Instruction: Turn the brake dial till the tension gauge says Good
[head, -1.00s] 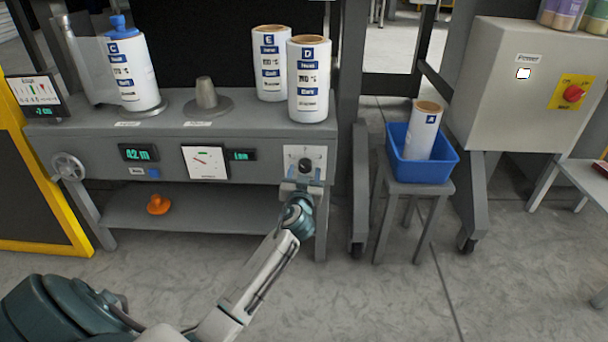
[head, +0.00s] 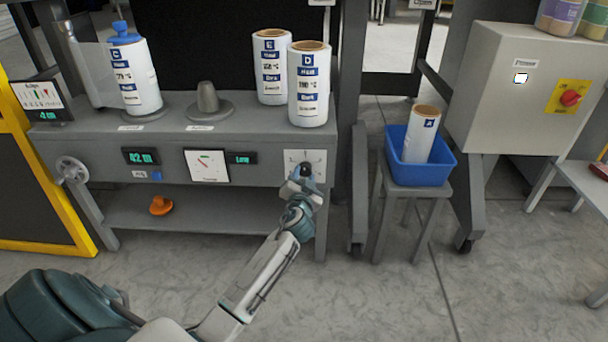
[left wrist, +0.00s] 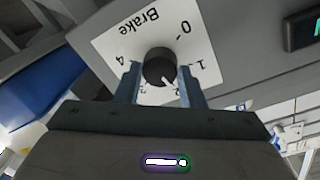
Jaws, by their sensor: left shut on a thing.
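The black brake dial (left wrist: 160,66) sits on a white plate marked Brake (left wrist: 118,48), on the front of the grey machine. In the left wrist view its white pointer line points down and slightly right, toward a partly hidden mark past 1, seemingly 2. My left gripper (head: 304,174) is shut on the dial; its fingers (left wrist: 160,84) stand on both sides of the knob. The tension gauge (head: 207,165) has a white face with a red needle leaning up-left. The small display beside it (head: 242,158) reads Low in green. My right gripper is not in view.
Label rolls (head: 309,85) and a grey cone (head: 208,101) stand on the machine top. A blue bin (head: 420,174) with a roll sits on a stool to the right. An orange part (head: 161,205) lies on the lower shelf. The floor in front is clear.

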